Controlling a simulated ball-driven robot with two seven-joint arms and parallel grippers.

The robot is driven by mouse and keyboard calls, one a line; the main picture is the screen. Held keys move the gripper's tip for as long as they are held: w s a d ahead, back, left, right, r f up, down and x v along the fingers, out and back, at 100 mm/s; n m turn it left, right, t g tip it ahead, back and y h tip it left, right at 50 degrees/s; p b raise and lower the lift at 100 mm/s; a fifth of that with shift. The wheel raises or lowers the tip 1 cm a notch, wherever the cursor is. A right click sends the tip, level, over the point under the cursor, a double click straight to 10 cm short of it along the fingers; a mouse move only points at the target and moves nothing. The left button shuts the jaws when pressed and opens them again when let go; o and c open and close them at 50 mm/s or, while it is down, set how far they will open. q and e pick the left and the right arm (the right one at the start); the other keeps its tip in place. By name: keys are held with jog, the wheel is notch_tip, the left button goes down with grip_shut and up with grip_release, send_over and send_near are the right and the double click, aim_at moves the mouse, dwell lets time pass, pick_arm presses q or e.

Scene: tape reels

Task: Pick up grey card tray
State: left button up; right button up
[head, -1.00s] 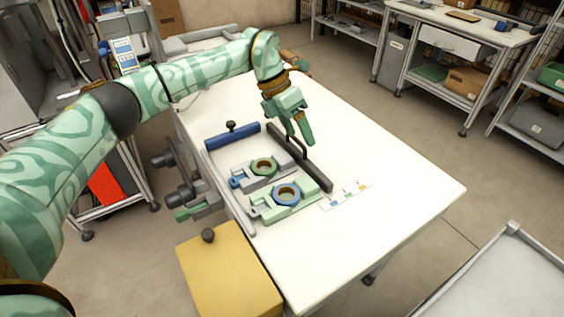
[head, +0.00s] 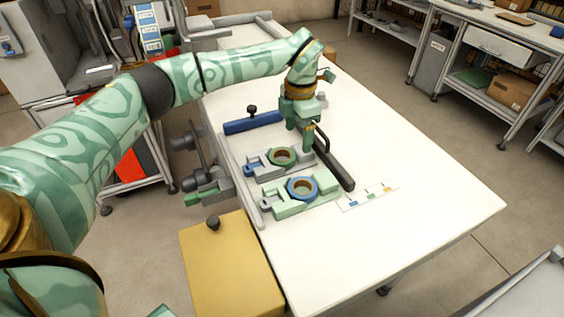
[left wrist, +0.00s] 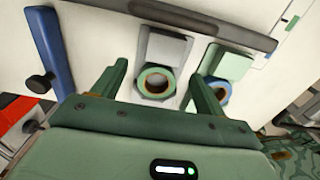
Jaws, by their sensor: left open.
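The grey card tray (head: 264,170) lies on the white table with a green-rimmed ring with a tan inside (head: 282,156) on it. In the left wrist view the tray shows as a pale grey plate (left wrist: 167,49) with the ring (left wrist: 156,82) at its near end. My left gripper (head: 300,140) is open and empty, pointing down just above the far side of the tray. In the left wrist view the ring lies between its two fingers (left wrist: 158,72). I cannot tell the exact height above the tray. My right gripper is not in view.
A green tray (head: 290,208) with a blue ring (head: 301,188) lies close in front. A dark bar with a handle (head: 334,168) lies right of the trays. A blue bar with a knob (head: 252,122) lies behind. The table's right part is clear.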

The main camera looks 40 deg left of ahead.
aim_at(299, 149)
pick_arm(q)
jog(key=f, duration=0.1)
jog(key=f+b, duration=0.1)
jog(key=f, duration=0.1)
jog(key=f+b, duration=0.1)
jog(key=f, duration=0.1)
jog(key=shift+d, duration=0.25)
jog(key=shift+r, duration=0.2)
jog(key=shift+c, duration=0.6)
jog(key=c, duration=1.1)
jog(key=shift+o, duration=0.2)
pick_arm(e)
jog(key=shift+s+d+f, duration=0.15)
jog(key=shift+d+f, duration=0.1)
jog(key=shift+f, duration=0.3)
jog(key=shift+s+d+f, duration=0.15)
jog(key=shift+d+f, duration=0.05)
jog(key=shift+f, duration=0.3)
pick_arm(q)
jog(key=shift+r, duration=0.1)
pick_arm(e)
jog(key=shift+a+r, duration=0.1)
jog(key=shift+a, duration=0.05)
